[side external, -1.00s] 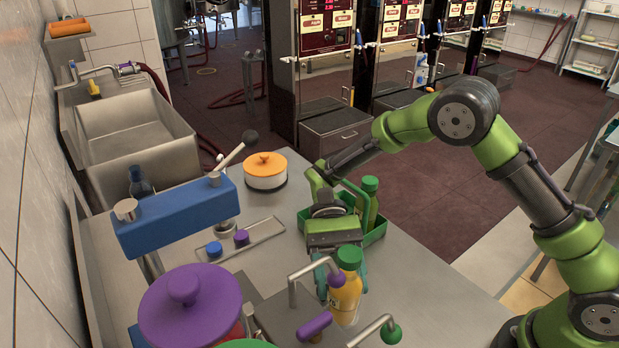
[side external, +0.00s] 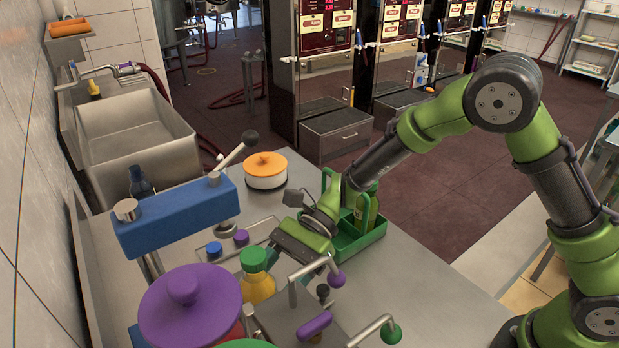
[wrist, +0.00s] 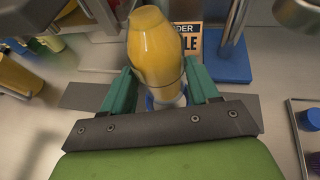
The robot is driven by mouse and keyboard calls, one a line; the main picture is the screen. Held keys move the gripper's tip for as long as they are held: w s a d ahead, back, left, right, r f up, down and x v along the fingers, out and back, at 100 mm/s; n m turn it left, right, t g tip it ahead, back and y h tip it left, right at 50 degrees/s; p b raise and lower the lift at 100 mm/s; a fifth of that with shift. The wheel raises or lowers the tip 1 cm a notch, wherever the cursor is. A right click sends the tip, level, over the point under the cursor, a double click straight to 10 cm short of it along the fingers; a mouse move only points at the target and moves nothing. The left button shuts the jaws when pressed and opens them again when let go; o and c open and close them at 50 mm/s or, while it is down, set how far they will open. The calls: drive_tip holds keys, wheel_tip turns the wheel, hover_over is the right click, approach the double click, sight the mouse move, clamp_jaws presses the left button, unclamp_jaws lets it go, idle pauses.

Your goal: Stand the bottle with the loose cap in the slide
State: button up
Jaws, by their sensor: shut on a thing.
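In the wrist view, the yellow body (wrist: 156,55) stands between the teal fingers (wrist: 160,92); no green cap shows there. Whether the cap is loose cannot be told. A flat dark grey plate (wrist: 88,96) lies below the fingers; I cannot tell whether it is the slide.
A blue press head (side external: 178,215) on a post and a large purple lid (side external: 190,302) stand at left. A green tray (side external: 350,248) holds another green bottle (side external: 367,210). Bent pipes with purple (side external: 337,279) and green (side external: 391,334) knobs stand in front. Right-hand counter is clear.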

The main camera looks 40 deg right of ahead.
drive_tip(key=shift+f, duration=0.9)
drive_tip(key=shift+d, duration=0.1)
drive_tip(key=shift+f, duration=0.1)
drive_tip(key=shift+f, duration=0.75)
drive_tip(key=shift+f, duration=0.85)
idle(0.5)
drive_tip(key=o, duration=1.5)
drive_tip(key=shift+c, duration=0.2)
wheel_tip(320, 180, up, 9)
